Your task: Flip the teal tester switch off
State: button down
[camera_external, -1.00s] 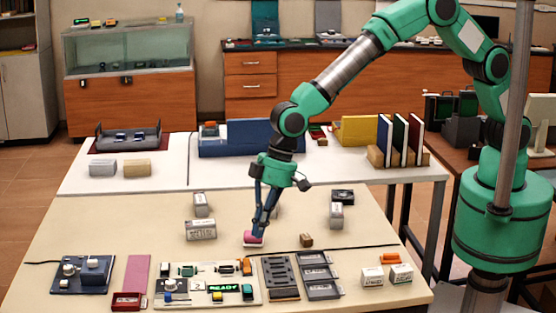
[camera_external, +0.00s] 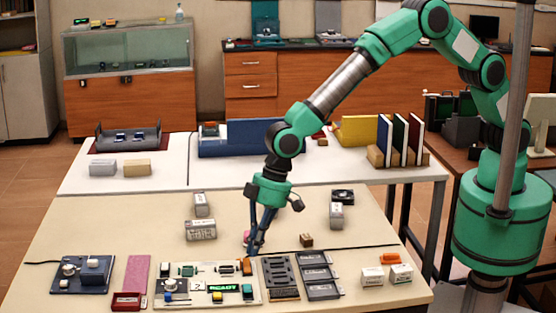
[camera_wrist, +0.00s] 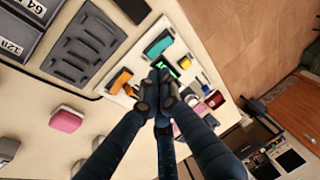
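The tester panel (camera_external: 205,300) lies at the front of the table with a lit green READY display (camera_external: 222,287). The teal tester switch (camera_external: 247,291) is at its front right, behind a yellow-orange rocker (camera_external: 247,268) as seen from the far side. In the wrist view the teal switch (camera_wrist: 158,44) lies just beyond my fingertips and appears tilted. My gripper (camera_external: 253,251) points down above the table, just behind the panel's back right corner. Its fingers (camera_wrist: 156,92) look closed together, with nothing between them. They hide part of the panel in the wrist view.
A pink block (camera_external: 247,236) sits beside my fingers, partly hidden. A dark slotted tray (camera_external: 281,279) and grey trays (camera_external: 318,275) stand right of the panel. A small brown block (camera_external: 306,240) is to the right. Open tabletop lies behind the panel.

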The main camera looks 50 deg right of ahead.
aim_at(250, 287)
jog(key=x, duration=0.2)
jog(key=b+x, duration=0.1)
jog(key=x, duration=0.2)
jog(key=s+x, duration=0.1)
jog(key=x, duration=0.1)
jog(key=shift+s+a+f+b, duration=0.1)
jog(key=shift+f+b, duration=0.15)
jog(key=shift+b, duration=0.05)
jog(key=shift+s+a+f, duration=0.15)
jog(key=shift+a+f, duration=0.05)
jog(key=shift+f, duration=0.3)
jog(key=shift+s+a+f+t+h+p, duration=0.35)
jog(key=shift+t+h+p, duration=0.15)
jog(key=shift+p, duration=0.75)
jog(key=shift+s+f+p, duration=0.1)
jog(key=shift+s+p, duration=0.05)
jog(key=shift+p, duration=0.15)
jog(key=shift+d, duration=0.1)
jog(key=shift+w+d+f, duration=0.15)
jog(key=shift+w+d, duration=0.35)
jog(key=shift+w, duration=0.05)
